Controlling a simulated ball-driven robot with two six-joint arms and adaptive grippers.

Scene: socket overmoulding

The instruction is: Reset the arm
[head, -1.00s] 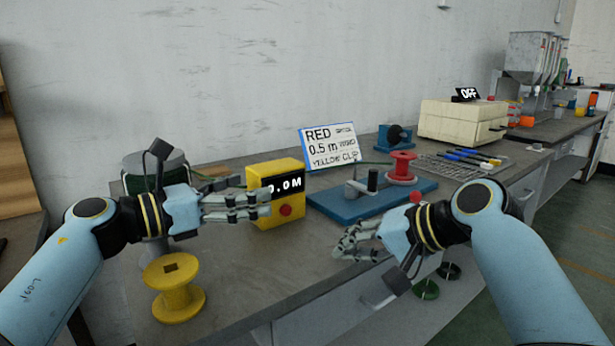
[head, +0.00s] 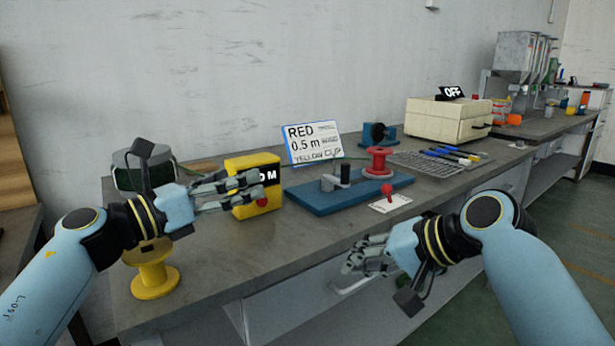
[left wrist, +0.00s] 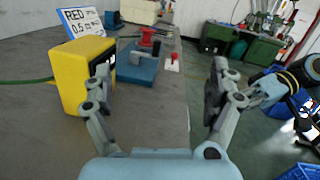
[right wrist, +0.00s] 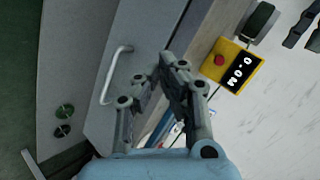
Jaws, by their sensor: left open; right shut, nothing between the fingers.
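My left gripper (head: 258,186) is open and empty in the head view, in front of the yellow counter box (head: 252,205) and partly hiding it. In the left wrist view its fingers (left wrist: 160,85) are spread, with the yellow box (left wrist: 82,75) beside the left finger. My right gripper (head: 350,262) is shut and empty, in front of the bench's front edge. In the right wrist view its fingertips (right wrist: 170,65) are close together, with the bench front behind them.
The bench (head: 235,270) holds a yellow spool (head: 152,280), a blue fixture (head: 310,198) with a red spool (head: 378,162), a sign (head: 312,143), a wire rack (head: 430,162) and a beige machine (head: 447,120). A cabinet handle (right wrist: 112,75) sticks out near my right gripper.

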